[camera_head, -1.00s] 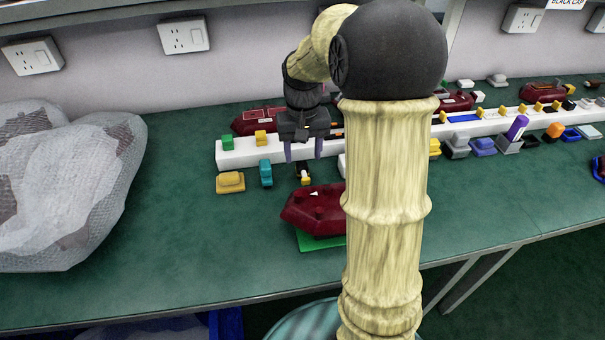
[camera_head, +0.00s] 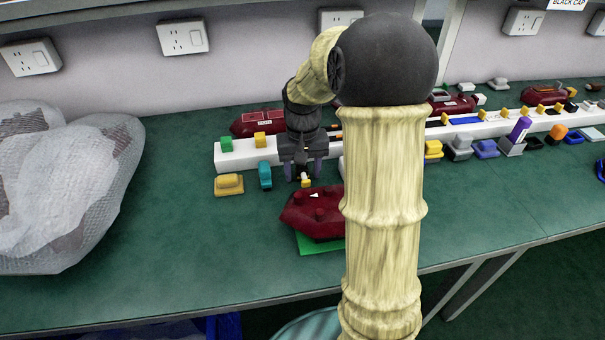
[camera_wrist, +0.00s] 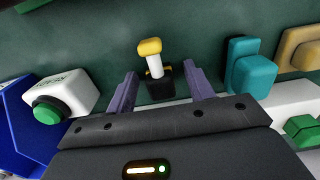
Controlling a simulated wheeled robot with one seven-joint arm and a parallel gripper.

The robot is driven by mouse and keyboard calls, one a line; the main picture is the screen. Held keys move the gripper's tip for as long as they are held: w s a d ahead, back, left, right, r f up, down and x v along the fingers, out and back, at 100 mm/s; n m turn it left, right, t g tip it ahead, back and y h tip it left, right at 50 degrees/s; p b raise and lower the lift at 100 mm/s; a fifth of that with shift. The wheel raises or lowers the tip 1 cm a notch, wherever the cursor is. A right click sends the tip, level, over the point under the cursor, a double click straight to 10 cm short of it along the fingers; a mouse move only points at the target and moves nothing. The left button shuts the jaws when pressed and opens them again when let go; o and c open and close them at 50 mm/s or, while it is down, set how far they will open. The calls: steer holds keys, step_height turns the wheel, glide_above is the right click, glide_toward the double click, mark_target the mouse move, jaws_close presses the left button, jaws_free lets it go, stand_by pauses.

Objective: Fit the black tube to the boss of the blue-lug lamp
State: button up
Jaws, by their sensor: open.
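My gripper (camera_head: 303,172) is open and points down at the front of the white rail. In the wrist view, its two purple fingers (camera_wrist: 161,84) stand either side of a small part with a black block base (camera_wrist: 160,83), a white stem and a yellow tip; I see a gap on each side. I cannot tell whether this part is the black tube. A dark red lamp (camera_head: 315,212) lies on a green pad just in front of the gripper, its right end hidden by my arm. No blue lug is clear.
The white rail (camera_head: 232,156) carries small coloured blocks. A teal block (camera_head: 265,175) and a yellow block (camera_head: 229,184) stand left of the gripper. The wrist view shows a white block with a green button (camera_wrist: 47,113). Bubble-wrapped bundles (camera_head: 60,190) fill the left.

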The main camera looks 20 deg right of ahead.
mark_target(302, 168)
stand_by(0.3)
steer(key=c, duration=1)
steer(key=shift+c, duration=0.2)
step_height(302, 168, up, 10)
steer(key=p, duration=0.3)
